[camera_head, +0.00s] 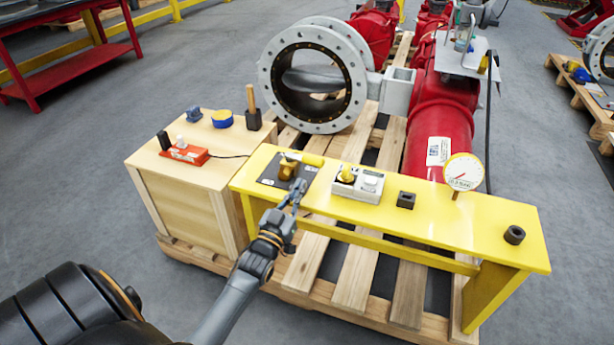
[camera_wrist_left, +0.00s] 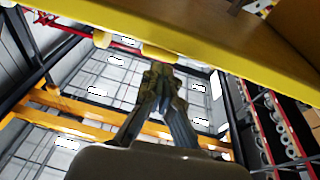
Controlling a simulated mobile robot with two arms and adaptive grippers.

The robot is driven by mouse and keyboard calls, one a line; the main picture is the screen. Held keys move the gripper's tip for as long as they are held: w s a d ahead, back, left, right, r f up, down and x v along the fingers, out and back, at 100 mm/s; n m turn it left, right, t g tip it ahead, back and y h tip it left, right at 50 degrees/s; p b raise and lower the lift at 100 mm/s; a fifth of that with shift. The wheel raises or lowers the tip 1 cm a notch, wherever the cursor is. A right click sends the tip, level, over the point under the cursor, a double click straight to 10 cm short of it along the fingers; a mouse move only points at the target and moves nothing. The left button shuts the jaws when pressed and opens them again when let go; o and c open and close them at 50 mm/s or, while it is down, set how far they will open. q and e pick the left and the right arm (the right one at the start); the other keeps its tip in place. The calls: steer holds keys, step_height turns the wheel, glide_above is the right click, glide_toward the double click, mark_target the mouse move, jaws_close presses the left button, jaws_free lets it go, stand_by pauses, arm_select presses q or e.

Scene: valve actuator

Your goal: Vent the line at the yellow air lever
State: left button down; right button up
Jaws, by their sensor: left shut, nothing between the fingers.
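The yellow air lever (camera_head: 313,159) sits on a brass valve (camera_head: 287,168) on a dark plate (camera_head: 269,182) at the left end of the yellow bench. The lever points to the right in the head view. My left gripper (camera_head: 297,188) is shut and empty, at the bench's front edge just in front of the valve. In the left wrist view its fingertips (camera_wrist_left: 160,70) are together near the bench's yellow edge, with a yellow part just beyond them. I cannot tell whether they touch it. My right gripper is not in view.
On the yellow bench (camera_head: 440,215) stand a grey switch box (camera_head: 372,184), black blocks (camera_head: 406,200) and a round gauge (camera_head: 464,172). A wooden cabinet (camera_head: 185,208) with small items adjoins at left. Behind are a large flanged valve (camera_head: 357,85) and red actuator (camera_head: 440,125).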

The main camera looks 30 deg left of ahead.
mark_target(304, 160)
arm_select(q)
steer(key=x, duration=0.5)
steer(key=shift+w+b, duration=0.25)
steer(key=shift+b, duration=0.15)
